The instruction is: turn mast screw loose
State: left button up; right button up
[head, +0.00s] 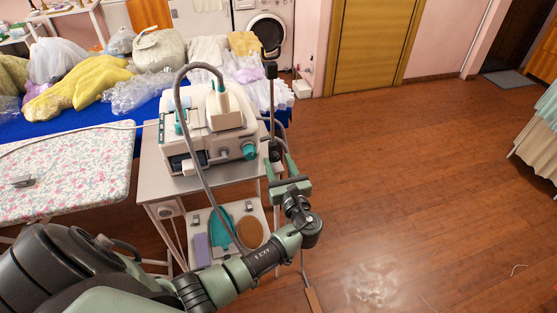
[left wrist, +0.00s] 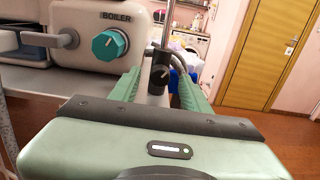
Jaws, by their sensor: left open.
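The mast (head: 271,105) is a thin dark upright rod at the right side of the steam boiler's cart. Its black screw knob (left wrist: 160,74) shows in the left wrist view, between my fingers and near their far ends. My left gripper (head: 279,164) is open, with its green fingers pointing at the mast, one on each side of the knob. The gripper also shows in the left wrist view (left wrist: 158,88); gaps show beside the knob, and I see no firm contact. My right gripper is not in view.
The boiler (head: 205,125) with a teal knob (left wrist: 110,44) stands on a cart (head: 160,187), close left of my gripper. A grey hose (head: 178,95) arches over it. A floral ironing board (head: 75,160) lies left. Bare wooden floor (head: 430,180) is free at right.

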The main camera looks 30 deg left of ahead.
pick_arm(q)
jog(key=shift+w+a, duration=0.25)
jog(key=shift+a, duration=0.2)
grip_shut()
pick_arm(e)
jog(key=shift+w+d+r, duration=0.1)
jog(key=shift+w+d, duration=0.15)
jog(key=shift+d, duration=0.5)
